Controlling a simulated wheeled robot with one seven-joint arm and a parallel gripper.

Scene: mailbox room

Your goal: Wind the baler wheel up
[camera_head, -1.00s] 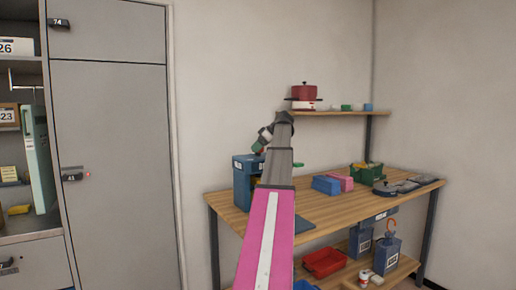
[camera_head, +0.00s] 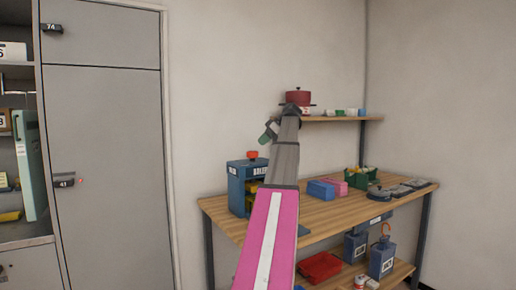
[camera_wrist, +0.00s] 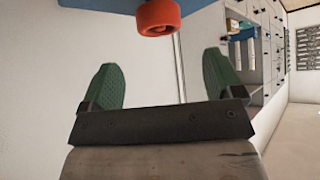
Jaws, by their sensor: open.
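The baler (camera_head: 238,186) is a blue box with a white label, standing on the left end of the wooden workbench. An orange-red wheel (camera_head: 252,155) shows at its top. My arm hides the baler's right side. In the wrist view the wheel (camera_wrist: 158,17) is at the top edge, in front of the blue body (camera_wrist: 100,4). My gripper (camera_head: 267,134) has green fingers and is above and slightly right of the wheel in the head view. In the wrist view my gripper (camera_wrist: 162,80) is open and empty, with the wheel beyond its fingertips, apart from them.
The workbench (camera_head: 325,210) holds blue and pink boxes (camera_head: 330,188), a green crate (camera_head: 361,178) and dark items at the right. A red pot (camera_head: 298,98) stands on the wall shelf (camera_head: 335,119) near my arm. Grey lockers (camera_head: 105,170) are at the left.

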